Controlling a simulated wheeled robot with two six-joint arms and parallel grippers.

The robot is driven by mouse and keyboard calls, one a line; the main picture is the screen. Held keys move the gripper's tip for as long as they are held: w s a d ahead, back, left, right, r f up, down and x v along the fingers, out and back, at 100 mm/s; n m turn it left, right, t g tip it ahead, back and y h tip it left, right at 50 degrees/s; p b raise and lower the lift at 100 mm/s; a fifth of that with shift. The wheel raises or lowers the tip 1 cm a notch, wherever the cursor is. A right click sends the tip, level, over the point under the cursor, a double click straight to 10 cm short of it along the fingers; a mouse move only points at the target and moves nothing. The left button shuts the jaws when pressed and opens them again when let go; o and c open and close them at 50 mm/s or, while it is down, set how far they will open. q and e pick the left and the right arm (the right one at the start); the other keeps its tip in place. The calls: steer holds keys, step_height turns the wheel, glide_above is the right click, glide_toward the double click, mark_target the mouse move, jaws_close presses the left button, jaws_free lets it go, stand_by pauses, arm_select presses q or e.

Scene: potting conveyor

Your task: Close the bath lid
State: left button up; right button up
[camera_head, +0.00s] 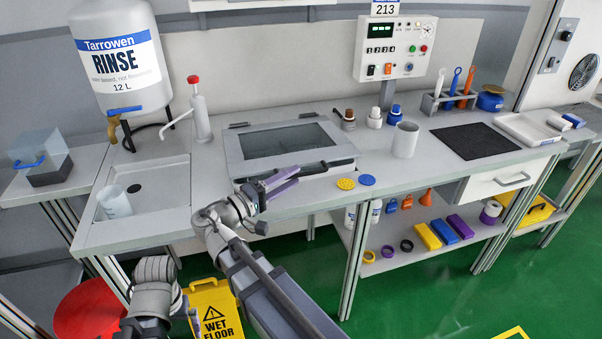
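The bath lid (238,155) is a light grey frame around a dark window, set in the bench top, with hinges along its back edge. It lies flat or nearly flat. A dark strip shows under its front right edge; I cannot tell whether it is fully down. My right gripper (292,178) is at the lid's front edge, its dark and purple fingers pointing right. Nothing is clearly held, and the gap between the fingers is unclear. My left gripper (158,322) is low at the bottom left, away from the lid, its fingers not clearly visible.
A sink (165,190) with a clear beaker (115,202) and a rinse tank (122,60) stand left. Yellow and blue discs (346,184) and a grey cup (404,140) stand right of the lid. A wet floor sign (213,312) stands below the bench.

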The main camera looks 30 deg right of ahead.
arm_select(q)
steer(key=shift+f, duration=0.1)
arm_select(e)
steer(key=shift+s+a+f, duration=0.1)
steer(key=shift+s+a, duration=0.05)
steer(key=shift+a, duration=0.55)
steer(key=shift+s+a, duration=0.1)
steer(key=shift+a, duration=0.6)
steer(key=shift+a, duration=0.1)
